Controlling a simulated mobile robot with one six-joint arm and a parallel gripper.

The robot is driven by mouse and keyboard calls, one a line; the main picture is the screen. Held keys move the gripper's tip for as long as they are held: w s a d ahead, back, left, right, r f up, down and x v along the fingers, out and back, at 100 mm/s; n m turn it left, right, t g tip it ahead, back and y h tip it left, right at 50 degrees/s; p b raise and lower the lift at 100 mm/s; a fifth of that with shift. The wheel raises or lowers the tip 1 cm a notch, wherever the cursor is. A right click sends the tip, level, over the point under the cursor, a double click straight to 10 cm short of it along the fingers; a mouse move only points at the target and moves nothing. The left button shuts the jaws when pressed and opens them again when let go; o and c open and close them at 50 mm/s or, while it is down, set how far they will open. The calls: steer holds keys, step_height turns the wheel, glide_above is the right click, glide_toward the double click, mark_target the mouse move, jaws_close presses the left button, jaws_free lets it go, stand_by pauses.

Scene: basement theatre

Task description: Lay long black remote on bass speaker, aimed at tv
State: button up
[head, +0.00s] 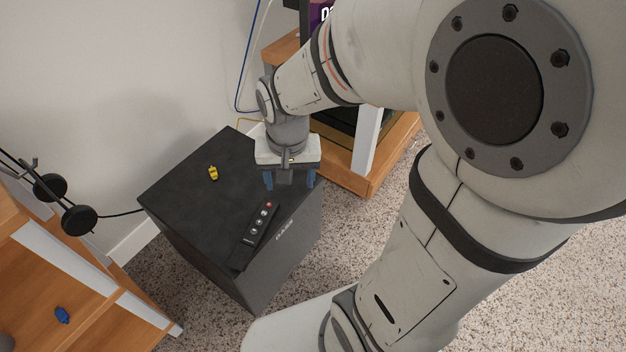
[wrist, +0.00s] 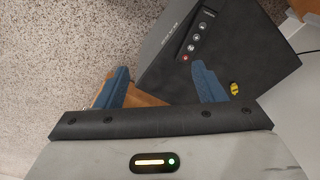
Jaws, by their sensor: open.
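The long black remote (head: 254,236) lies flat, buttons up, on top of the black bass speaker (head: 190,185), close to the edge above its lettered side. Its red-button end points up and right in the head view, roughly towards the tv (head: 317,12); exact aim cannot be told. The tv is mostly hidden behind my arm. My gripper (head: 290,182) is open and empty, above the speaker's right corner, apart from the remote. In the wrist view the remote (wrist: 198,33) shows beyond my blue fingertips (wrist: 160,72), with its red button nearest them.
A small yellow object (head: 213,173) sits on the speaker. A wooden tv stand (head: 362,187) is behind right. A wooden shelf (head: 85,285) at left holds a blue object (head: 62,315). Open carpet (head: 385,225) lies to the right.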

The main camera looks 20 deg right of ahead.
steer(key=s+d+r+n, duration=0.3)
steer(key=s, duration=0.2)
steer(key=shift+s+d+r, duration=0.2)
steer(key=shift+s+r, duration=0.1)
steer(key=shift+r, duration=0.1)
steer(key=shift+r, duration=0.1)
